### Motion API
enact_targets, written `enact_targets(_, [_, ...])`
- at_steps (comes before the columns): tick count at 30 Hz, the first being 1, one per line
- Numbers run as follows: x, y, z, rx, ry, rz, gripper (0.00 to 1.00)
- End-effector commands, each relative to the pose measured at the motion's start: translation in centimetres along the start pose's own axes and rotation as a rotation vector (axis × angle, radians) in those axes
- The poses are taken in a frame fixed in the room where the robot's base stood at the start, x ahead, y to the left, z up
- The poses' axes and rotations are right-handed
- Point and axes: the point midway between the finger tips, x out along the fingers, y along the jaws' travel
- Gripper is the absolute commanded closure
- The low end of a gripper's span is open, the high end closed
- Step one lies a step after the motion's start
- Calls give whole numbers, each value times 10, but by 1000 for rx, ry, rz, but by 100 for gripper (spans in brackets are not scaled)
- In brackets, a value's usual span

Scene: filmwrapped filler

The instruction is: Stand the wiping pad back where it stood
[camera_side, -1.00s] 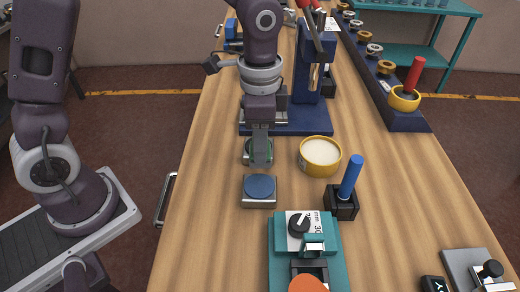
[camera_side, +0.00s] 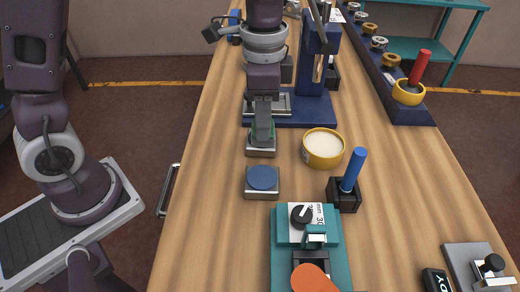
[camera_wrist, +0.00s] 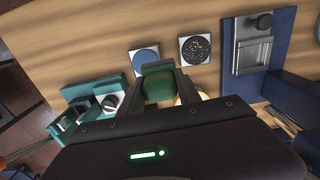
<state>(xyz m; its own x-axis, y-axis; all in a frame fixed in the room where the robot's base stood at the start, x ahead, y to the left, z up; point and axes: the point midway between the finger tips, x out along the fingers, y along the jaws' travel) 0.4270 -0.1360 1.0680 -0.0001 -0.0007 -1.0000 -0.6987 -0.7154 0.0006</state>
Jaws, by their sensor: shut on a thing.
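My gripper (camera_side: 264,136) is shut on a green block (camera_wrist: 158,84), which I take to be the wiping pad. In the side view the gripper hides most of it, and only thin green edges show beside the fingers. The fingers point down over or just in front of a grey square plate (camera_side: 261,152); I cannot tell whether the pad touches it. In the wrist view this plate (camera_wrist: 195,48) bears a dark speckled disc. A second plate with a blue disc (camera_side: 262,178) lies nearer the side camera; it also shows in the wrist view (camera_wrist: 146,58).
A yellow tub of pale paste (camera_side: 323,148) stands just right of my gripper. A blue handle (camera_side: 354,168) stands in a black block (camera_side: 343,195). A teal fixture (camera_side: 308,245) lies in front. A blue press (camera_side: 312,75) stands behind. The wood at left is clear.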

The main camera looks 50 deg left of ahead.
Motion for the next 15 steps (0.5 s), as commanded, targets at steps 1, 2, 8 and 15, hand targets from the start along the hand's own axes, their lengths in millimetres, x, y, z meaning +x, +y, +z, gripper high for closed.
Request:
enact_targets(1, [0,-3,4,-4,0,1,98])
enact_targets(2, [0,-5,9,-6,2,2,98])
enact_targets(8, [5,-27,69,-5,7,7,98])
enact_targets(15, [19,-30,113,10,-3,2,98])
